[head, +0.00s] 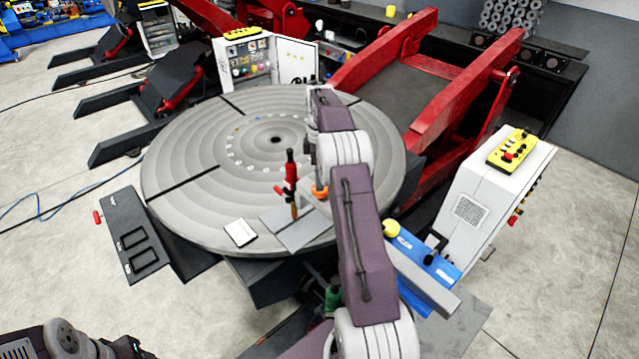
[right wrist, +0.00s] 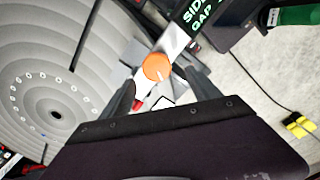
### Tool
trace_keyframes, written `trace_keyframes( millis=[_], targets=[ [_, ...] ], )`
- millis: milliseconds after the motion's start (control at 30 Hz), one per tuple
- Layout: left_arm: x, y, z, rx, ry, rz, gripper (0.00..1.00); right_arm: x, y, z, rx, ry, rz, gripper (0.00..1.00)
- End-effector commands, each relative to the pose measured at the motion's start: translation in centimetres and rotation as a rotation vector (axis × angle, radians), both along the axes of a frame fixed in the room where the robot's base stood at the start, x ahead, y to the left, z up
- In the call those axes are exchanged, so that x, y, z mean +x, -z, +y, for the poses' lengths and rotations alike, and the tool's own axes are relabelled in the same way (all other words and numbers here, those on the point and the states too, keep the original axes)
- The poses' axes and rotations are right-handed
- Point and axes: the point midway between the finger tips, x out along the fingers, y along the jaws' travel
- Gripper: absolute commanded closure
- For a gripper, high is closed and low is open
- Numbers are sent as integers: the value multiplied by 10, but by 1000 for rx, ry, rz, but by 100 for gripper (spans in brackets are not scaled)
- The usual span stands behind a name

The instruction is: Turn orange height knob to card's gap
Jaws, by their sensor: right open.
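The orange height knob (head: 321,192) shows beside my right arm, near the front right of the round grey table (head: 190,215). In the right wrist view the orange knob (right wrist: 156,67) has a pale line on its face and sits ahead of my open right gripper (right wrist: 160,80), roughly between its two dark fingers. Nothing is seen gripped. In the head view my arm hides those fingers. A white card (head: 240,232) lies at the table's front edge; its writing is too small to read. Part of my left arm shows at the bottom left; its fingers are not clear.
A red and black upright tool (head: 291,172) stands just left of the knob above a grey plate (head: 297,230). A black "SIDE GAP" label (right wrist: 197,12) is beyond the knob. A white control box (head: 485,205) and blue block (head: 425,262) stand to the right.

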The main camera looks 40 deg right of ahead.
Motion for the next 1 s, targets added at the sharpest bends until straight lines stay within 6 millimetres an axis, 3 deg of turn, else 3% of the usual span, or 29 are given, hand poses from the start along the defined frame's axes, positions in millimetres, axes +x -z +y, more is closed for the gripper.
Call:
trace_keyframes(
  millis=[100, 300, 600, 833, 1000],
  targets=[
    [0, -15, 0, 0, 0, -1, 39, -1, 20, 1, 3, 1, 5, 29],
    [0, -26, 0, 0, 0, -1, 39, 0, 48, 0, 0, 1, 1, 29],
    [0, -26, 0, 0, 0, -1, 39, 0, 55, 0, -1, 1, -1, 29],
    [0, -26, 0, 0, 0, -1, 39, 0, 55, 0, 0, 1, 0, 91],
    [0, -25, 0, 0, 0, -1, 39, -1, 55, 0, -1, 3, 1, 91]
  ],
)
